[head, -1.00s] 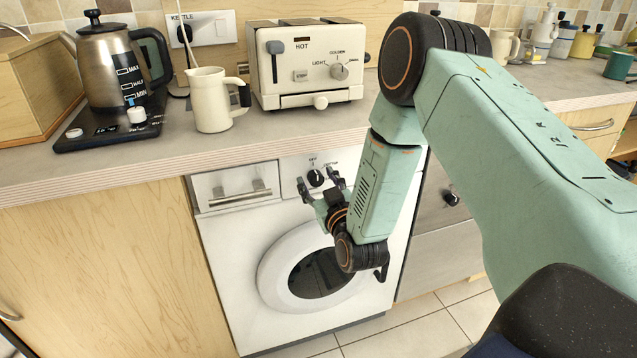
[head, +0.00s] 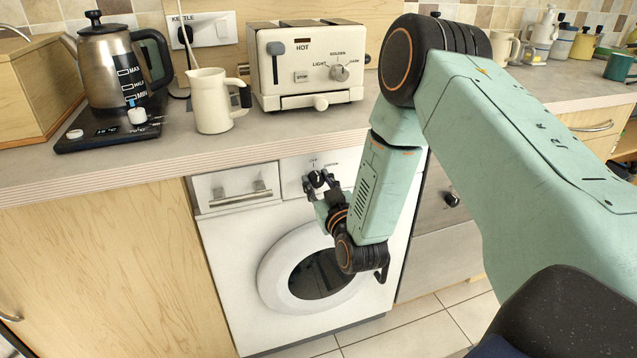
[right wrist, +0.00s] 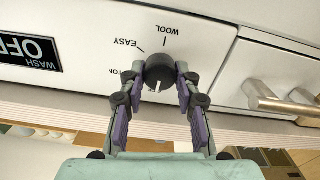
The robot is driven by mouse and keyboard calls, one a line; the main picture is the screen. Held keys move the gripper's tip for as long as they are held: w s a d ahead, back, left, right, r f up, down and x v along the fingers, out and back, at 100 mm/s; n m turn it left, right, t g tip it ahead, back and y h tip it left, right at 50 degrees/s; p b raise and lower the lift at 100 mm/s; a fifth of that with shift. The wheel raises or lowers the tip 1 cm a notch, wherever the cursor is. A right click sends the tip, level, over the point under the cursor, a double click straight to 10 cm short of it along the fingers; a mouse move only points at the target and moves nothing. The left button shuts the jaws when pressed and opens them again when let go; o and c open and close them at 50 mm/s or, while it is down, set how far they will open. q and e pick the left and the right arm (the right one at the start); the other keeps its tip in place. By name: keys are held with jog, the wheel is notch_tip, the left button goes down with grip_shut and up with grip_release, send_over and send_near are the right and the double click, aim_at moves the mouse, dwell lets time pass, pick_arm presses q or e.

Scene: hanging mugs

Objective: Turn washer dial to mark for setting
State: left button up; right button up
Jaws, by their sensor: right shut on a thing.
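The washer dial (head: 316,177) is a small round black knob on the white panel of the washer (head: 235,250). My right gripper (head: 320,183) is at it, with one finger on each side. In the right wrist view the dial (right wrist: 159,70) sits between the fingertips of my right gripper (right wrist: 160,80), shut on it. That view is upside down. A white line on the knob points down there, toward the counter edge. The labels WOOL and EASY are readable; another is partly hidden by the left finger. My left gripper is not in view.
The counter (head: 90,160) overhangs just above the dial. A drawer handle (head: 240,192) is to the dial's left, and the round washer door (head: 270,275) is below. A toaster (head: 305,65), cream jug (head: 210,100) and kettle (head: 110,65) stand on the counter.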

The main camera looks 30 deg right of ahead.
jog(key=m, duration=0.5)
jog(key=shift+f, duration=0.1)
jog(key=m+b, duration=0.1)
jog(key=m, duration=0.5)
jog(key=shift+d+b, duration=0.1)
jog(key=shift+b, duration=0.25)
jog(key=shift+m, duration=0.3)
jog(key=o, duration=1.1)
jog(key=shift+o, duration=0.2)
jog(key=shift+s, duration=0.15)
jog(key=v, duration=1.1)
jog(key=shift+s, duration=0.4)
